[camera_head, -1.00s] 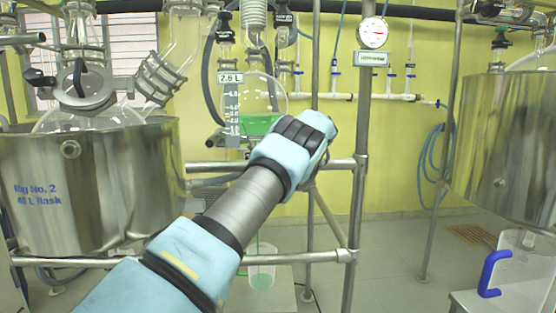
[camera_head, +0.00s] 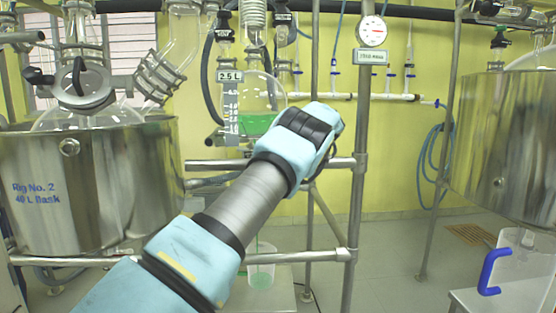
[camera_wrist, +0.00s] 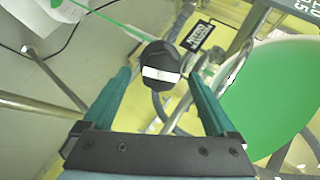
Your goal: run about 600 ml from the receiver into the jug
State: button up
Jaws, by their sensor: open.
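The receiver (camera_head: 262,98) is a clear glass vessel with green liquid in its bottom, behind my arm; its tag reads 2.5 L. It shows large and green at the right of the wrist view (camera_wrist: 268,95). A thin green stream runs down into the jug (camera_head: 261,276), a clear vessel low on the floor level with some green liquid; part of it shows at the wrist view's top left (camera_wrist: 68,10). My gripper (camera_wrist: 160,75) is open, its fingers on either side of a black knob with a white bar (camera_wrist: 160,62). Contact cannot be told. The head view hides the fingertips.
A steel bath (camera_head: 90,185) marked Rig No. 2 stands left, another (camera_head: 505,145) right. Metal frame rails (camera_head: 335,165) and a post (camera_head: 361,200) stand around the receiver. A blue-handled clear vessel (camera_head: 520,265) stands at the lower right.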

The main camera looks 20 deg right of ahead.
jog(key=shift+v, duration=2.25)
dwell(5.8)
